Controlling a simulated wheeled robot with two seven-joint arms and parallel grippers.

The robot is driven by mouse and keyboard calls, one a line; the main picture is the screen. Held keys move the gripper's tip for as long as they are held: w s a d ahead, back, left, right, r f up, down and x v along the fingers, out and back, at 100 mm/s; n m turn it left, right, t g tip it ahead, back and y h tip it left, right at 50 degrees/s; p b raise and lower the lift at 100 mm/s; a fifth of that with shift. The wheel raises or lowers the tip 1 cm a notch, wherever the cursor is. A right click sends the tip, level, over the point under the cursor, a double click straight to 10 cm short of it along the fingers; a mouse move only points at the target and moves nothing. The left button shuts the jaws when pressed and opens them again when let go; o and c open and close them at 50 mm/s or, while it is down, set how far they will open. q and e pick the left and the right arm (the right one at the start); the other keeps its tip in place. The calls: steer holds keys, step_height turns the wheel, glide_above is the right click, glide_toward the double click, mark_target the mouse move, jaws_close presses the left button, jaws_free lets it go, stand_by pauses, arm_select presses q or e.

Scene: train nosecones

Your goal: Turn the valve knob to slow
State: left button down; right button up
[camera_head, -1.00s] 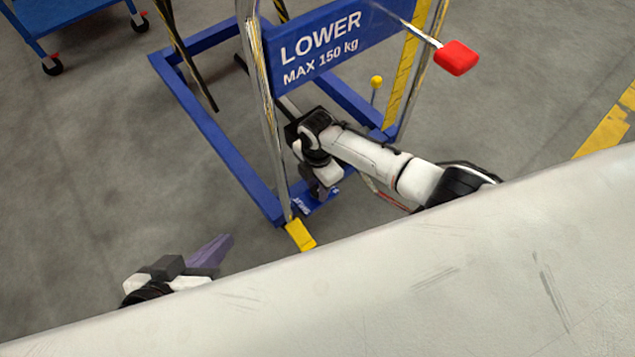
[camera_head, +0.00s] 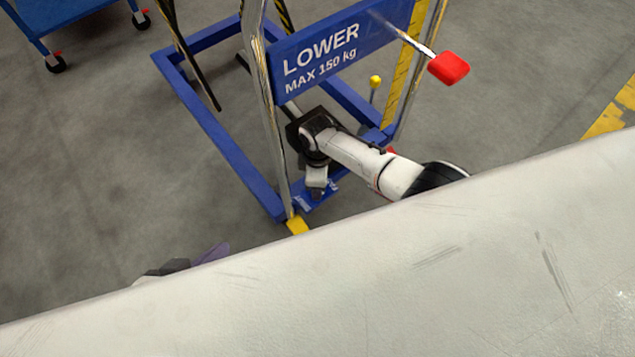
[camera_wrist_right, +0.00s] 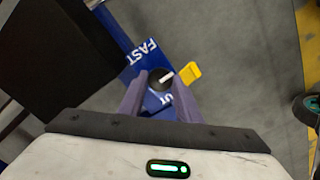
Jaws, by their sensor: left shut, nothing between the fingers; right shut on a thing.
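In the right wrist view the valve knob (camera_wrist_right: 158,82) is a dark round dial with a white pointer mark tilted toward the upper right. It sits on a blue plate (camera_wrist_right: 126,37) lettered "FAST" above, with letters ending in "UT" below; no "slow" label is visible. My right gripper (camera_wrist_right: 160,84) has its purple fingers on both sides of the knob, closed on it. In the head view the knob is hidden under my right wrist. My left gripper (camera_head: 212,252) is shut and empty at lower left, mostly hidden behind a pale foreground surface.
The blue lift frame (camera_head: 215,150) has chrome posts and a "LOWER MAX 150 kg" panel (camera_head: 330,50). A red-tipped lever (camera_head: 449,68) sticks out at its right. A yellow foot (camera_head: 297,225) is near the plate. A blue cart (camera_head: 75,20) stands at upper left. Floor between is clear.

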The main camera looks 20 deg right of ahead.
steer(key=shift+d, duration=0.1)
stand_by(0.5)
steer(key=o, duration=1.1)
steer(key=shift+r+p, duration=0.3)
steer(key=shift+r, duration=0.05)
arm_select(q)
steer(key=a+r+p, duration=0.1)
steer(key=p, duration=0.1)
steer(key=s+a+r+n+t+p, duration=0.1)
steer(key=r+p, duration=0.1)
steer(key=a+r+t+y+p, duration=0.1)
steer(key=p, duration=0.1)
steer(key=shift+s+a+r+n, duration=0.2)
steer(key=shift+s+a+n, duration=0.05)
steer(key=shift+n, duration=0.05)
arm_select(e)
step_height(320, 180, up, 10)
steer(key=shift+f, duration=0.2)
